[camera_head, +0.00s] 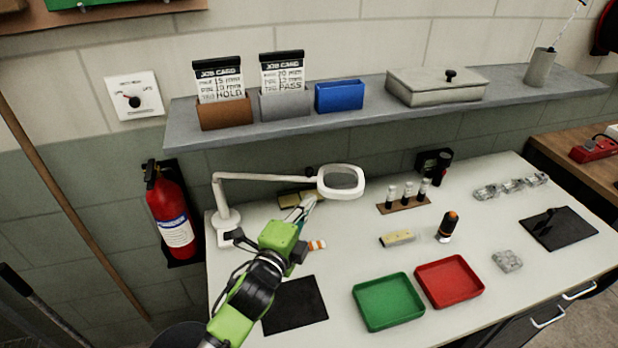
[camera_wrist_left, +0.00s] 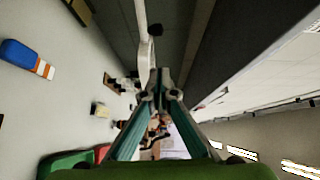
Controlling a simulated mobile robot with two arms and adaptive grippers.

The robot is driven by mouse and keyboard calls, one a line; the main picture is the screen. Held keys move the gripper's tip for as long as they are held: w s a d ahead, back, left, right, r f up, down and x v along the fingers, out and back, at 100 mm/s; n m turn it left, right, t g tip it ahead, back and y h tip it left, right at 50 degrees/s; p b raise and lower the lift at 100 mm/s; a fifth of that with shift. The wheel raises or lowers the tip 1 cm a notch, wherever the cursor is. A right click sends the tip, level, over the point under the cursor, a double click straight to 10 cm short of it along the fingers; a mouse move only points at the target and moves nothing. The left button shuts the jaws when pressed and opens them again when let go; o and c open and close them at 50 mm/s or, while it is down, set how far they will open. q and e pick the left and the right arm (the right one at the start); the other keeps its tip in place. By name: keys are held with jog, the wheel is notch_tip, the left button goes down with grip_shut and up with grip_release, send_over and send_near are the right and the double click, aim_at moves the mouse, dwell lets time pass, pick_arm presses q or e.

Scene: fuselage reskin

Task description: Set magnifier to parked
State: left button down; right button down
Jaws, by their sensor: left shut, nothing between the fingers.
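The magnifier is a white ring lens (camera_head: 341,181) on a white jointed arm (camera_head: 265,178), with its base (camera_head: 226,222) at the bench's left end. The arm reaches right, and the lens hangs over the back of the bench. My left gripper (camera_head: 309,203) is shut and empty, just below and left of the lens. In the left wrist view the fingertips (camera_wrist_left: 160,85) meet at a white bar (camera_wrist_left: 145,40), which looks like the magnifier's arm. I cannot tell whether they touch it. My right gripper is out of view.
Green (camera_head: 388,302) and red (camera_head: 450,281) trays stand at the front of the bench. A black mat (camera_head: 294,305) lies below my left arm. A grey shelf (camera_head: 360,108) with card holders runs behind. A fire extinguisher (camera_head: 170,215) hangs at left.

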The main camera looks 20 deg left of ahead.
aim_at(311, 168)
pick_arm(q)
jog(key=w+a+p, duration=0.2)
jog(key=w, duration=0.6)
jog(key=shift+a+f, duration=0.15)
jog(key=shift+f, duration=0.05)
jog(key=shift+w, duration=0.1)
jog(key=w+b, duration=0.1)
jog(key=w, duration=0.1)
jog(key=w+y+b, duration=0.1)
jog(key=w, duration=0.1)
jog(key=w+a+n+y+b, duration=0.1)
jog(key=w, duration=0.2)
jog(key=shift+w+a+f+b, duration=0.1)
jog(key=shift+b, duration=0.2)
jog(key=shift+w+a, duration=0.1)
jog(key=shift+w, duration=0.1)
jog(key=shift+a, duration=0.1)
